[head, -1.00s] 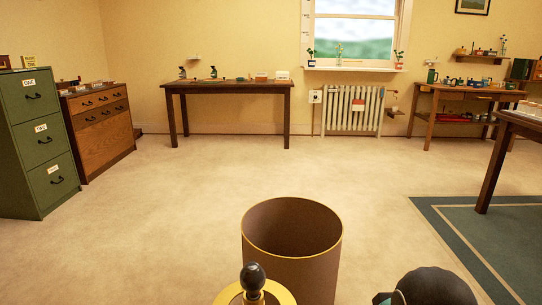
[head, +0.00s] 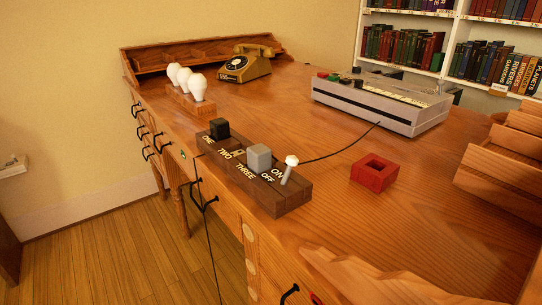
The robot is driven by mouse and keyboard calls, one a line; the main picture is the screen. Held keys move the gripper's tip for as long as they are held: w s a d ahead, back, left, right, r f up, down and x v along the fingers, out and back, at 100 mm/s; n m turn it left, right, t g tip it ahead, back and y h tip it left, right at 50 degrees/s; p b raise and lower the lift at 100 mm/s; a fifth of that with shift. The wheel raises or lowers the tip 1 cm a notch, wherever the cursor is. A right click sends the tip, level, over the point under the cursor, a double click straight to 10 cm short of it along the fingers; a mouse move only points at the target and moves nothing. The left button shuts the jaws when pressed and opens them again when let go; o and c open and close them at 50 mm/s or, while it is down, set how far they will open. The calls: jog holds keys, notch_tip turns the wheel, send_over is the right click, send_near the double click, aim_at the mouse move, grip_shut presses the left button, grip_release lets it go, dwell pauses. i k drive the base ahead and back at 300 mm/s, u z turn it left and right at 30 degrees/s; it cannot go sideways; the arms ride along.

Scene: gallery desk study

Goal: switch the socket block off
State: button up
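The socket block (head: 232,177) is a dark wooden strip on the desk near its front edge, labelled ONE, TWO, THREE, ON and OFF. A black plug (head: 219,128) stands at ONE and a grey plug (head: 259,157) at THREE; the middle place shows no plug. A switch lever (head: 290,167) with a white knob stands at the right end, beside the ON and OFF lettering. Its knob leans slightly up and right in the picture; I cannot tell surely which setting it is in. My gripper is not in view.
The wooden desk (head: 330,215) also holds three white bulbs on a stand (head: 192,102), a telephone (head: 243,66), a grey device (head: 380,103) with a black cord, and a red square block (head: 374,172). Wooden trays (head: 500,165) stand at right. Floor is clear at lower left (head: 110,255).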

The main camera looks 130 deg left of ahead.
aim_at(291, 161)
jog(key=u, duration=4.4)
